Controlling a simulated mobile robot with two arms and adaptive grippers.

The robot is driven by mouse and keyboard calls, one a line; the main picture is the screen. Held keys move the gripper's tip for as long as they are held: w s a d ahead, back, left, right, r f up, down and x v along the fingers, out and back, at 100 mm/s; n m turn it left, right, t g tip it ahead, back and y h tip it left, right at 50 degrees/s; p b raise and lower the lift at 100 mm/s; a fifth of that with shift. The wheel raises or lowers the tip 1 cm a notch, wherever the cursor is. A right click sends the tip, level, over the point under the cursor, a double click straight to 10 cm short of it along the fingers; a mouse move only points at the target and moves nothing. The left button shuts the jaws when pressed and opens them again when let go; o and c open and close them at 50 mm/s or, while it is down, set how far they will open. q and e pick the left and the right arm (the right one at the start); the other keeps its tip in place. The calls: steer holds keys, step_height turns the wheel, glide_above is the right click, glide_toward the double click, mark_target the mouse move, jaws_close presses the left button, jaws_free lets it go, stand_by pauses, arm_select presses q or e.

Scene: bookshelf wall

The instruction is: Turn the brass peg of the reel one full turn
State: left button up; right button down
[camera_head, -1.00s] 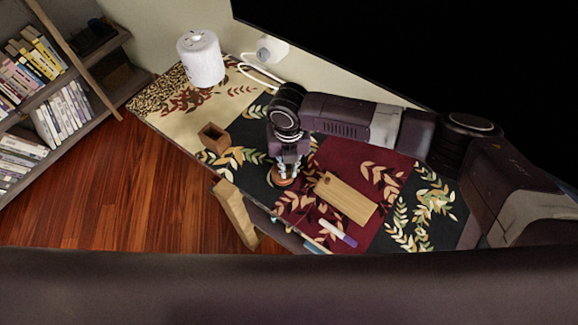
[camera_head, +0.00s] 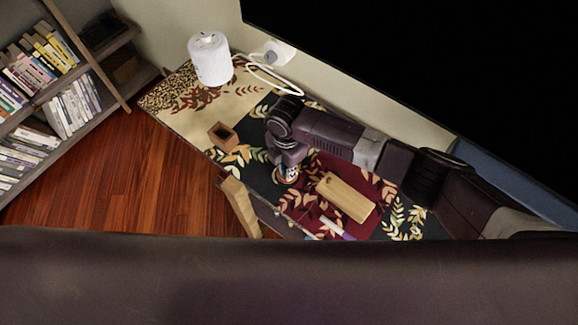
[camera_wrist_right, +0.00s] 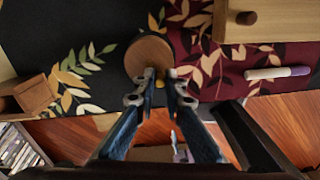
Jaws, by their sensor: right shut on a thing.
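The reel (camera_wrist_right: 147,52) is a round brown wooden disc on the patterned cloth in the right wrist view. In the head view the reel (camera_head: 287,179) is small and partly covered by my right wrist. The brass peg (camera_wrist_right: 160,84) shows as a small yellowish spot near the reel's edge, mostly hidden between the fingertips. My right gripper (camera_wrist_right: 160,76) is shut on the peg, with one finger on each side of it. It also shows in the head view (camera_head: 287,168), over the reel. My left gripper is not in view.
A wooden board (camera_head: 346,197) with a dark knob and a white-purple marker (camera_head: 336,228) lie right of the reel. A small open brown box (camera_head: 222,136) stands to its left. A white cylinder (camera_head: 209,60) and a white cable (camera_head: 272,78) are at the back.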

steer(key=m+p, duration=0.1)
steer(key=m, duration=0.1)
steer(key=a+m+p, duration=0.1)
steer(key=m, duration=0.2)
steer(key=shift+w+r+m, duration=0.1)
steer(key=shift+r+m, duration=0.05)
steer(key=shift+m, duration=0.15)
steer(key=m, duration=0.1)
steer(key=m+p, duration=0.1)
steer(key=shift+w+a+m, duration=0.15)
steer(key=shift+a+m, duration=0.1)
steer(key=shift+m, duration=0.15)
steer(key=shift+w+a+m+p, duration=0.1)
steer(key=shift+w+m+p, duration=0.1)
steer(key=shift+m, duration=0.4)
steer(key=shift+w+a+m+p, duration=0.1)
steer(key=shift+m+p, duration=0.1)
steer(key=shift+m, duration=0.4)
steer(key=shift+d, duration=0.1)
steer(key=c, duration=2)
jaws_free()
steer(key=shift+s, duration=0.1)
step_height(320, 180, up, 12)
steer(key=shift+f, duration=0.1)
